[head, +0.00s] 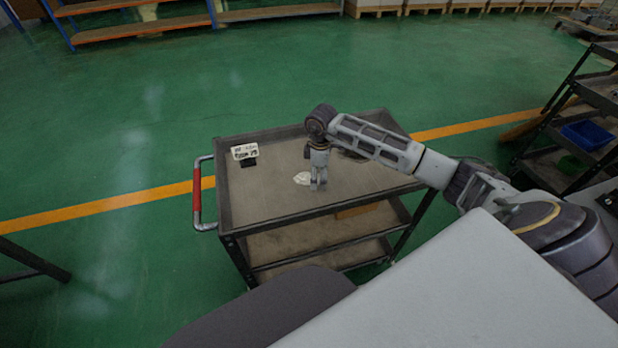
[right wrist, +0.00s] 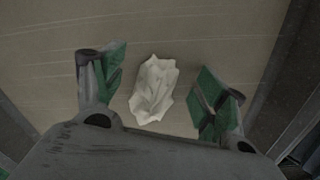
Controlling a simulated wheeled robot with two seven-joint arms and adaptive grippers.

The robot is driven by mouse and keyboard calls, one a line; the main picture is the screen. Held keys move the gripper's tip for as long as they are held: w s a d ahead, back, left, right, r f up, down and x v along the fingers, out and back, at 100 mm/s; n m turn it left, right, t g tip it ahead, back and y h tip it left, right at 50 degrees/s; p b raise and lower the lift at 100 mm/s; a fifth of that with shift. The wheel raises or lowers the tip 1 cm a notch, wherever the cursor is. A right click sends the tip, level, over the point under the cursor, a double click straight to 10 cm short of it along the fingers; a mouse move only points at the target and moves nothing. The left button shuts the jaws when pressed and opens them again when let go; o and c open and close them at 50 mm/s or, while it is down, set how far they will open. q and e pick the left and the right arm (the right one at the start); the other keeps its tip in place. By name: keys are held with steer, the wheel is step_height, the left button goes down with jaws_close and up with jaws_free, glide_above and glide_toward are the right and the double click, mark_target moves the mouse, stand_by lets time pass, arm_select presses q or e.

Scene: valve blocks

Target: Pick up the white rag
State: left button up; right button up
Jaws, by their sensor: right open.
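The white rag (head: 301,178) is a small crumpled cloth lying on the top of the cart (head: 270,195). In the right wrist view the rag (right wrist: 154,90) lies between and a little beyond the fingers, touching neither. My right gripper (head: 318,187) points down over the cart top, close to the rag, and partly covers its right side in the head view. Its green-padded fingers (right wrist: 161,95) are spread wide and empty. I cannot tell its exact height above the surface. My left gripper is not in view.
A white sign on a dark stand (head: 244,153) stands at the cart's back left. A dark object (head: 352,155) shows partly behind my right arm. The cart has a raised rim and a red-gripped handle (head: 197,195). A dark shelf with bins (head: 588,135) stands right. Much of the cart top is clear.

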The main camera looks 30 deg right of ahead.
mark_target(319, 175)
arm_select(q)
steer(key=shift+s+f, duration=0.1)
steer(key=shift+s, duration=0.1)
arm_select(e)
steer(key=shift+c, duration=0.4)
steer(key=c, duration=1)
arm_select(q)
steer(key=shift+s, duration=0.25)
arm_select(e)
steer(key=shift+o, duration=0.2)
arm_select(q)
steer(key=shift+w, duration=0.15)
arm_select(e)
steer(key=shift+r, duration=0.1)
steer(key=shift+r, duration=0.5)
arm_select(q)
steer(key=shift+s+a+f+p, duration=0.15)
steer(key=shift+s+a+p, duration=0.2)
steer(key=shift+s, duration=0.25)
arm_select(e)
step_height(319, 175, up, 9)
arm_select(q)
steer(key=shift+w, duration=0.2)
arm_select(e)
steer(key=shift+f, duration=0.1)
